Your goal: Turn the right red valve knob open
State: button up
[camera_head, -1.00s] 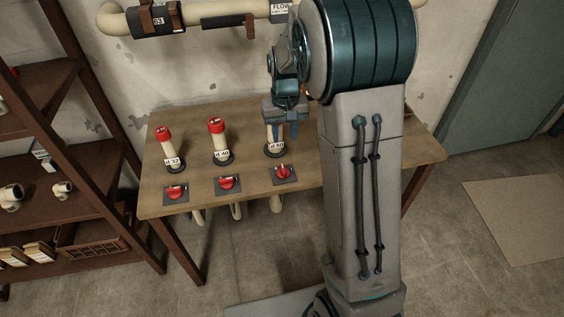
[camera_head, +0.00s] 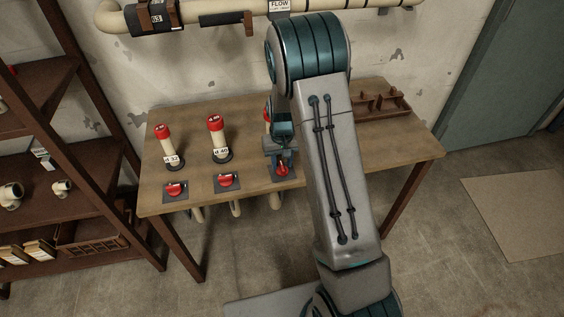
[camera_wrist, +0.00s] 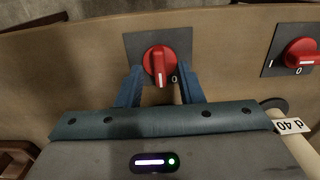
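The right red valve knob (camera_head: 282,171) sits on a dark square plate near the front edge of the workbench. In the wrist view the knob (camera_wrist: 160,62) lies between my two blue fingers, its white mark toward the bottom of the picture beside a "0". My gripper (camera_wrist: 161,72) is open, one finger on each side; a small gap seems to show at each side, but contact is hard to judge. In the head view my gripper (camera_head: 281,163) comes down over this knob and partly hides it.
A middle red knob (camera_head: 227,181) and a left red knob (camera_head: 175,189) sit on similar plates. Red-capped pipes labelled d 40 (camera_head: 217,138) and d 32 (camera_head: 166,146) stand behind them. A brown tray (camera_head: 384,104) is at the bench's back right. A shelf (camera_head: 100,150) stands at left.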

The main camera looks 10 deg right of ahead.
jog(key=shift+f, duration=0.5)
grip_shut()
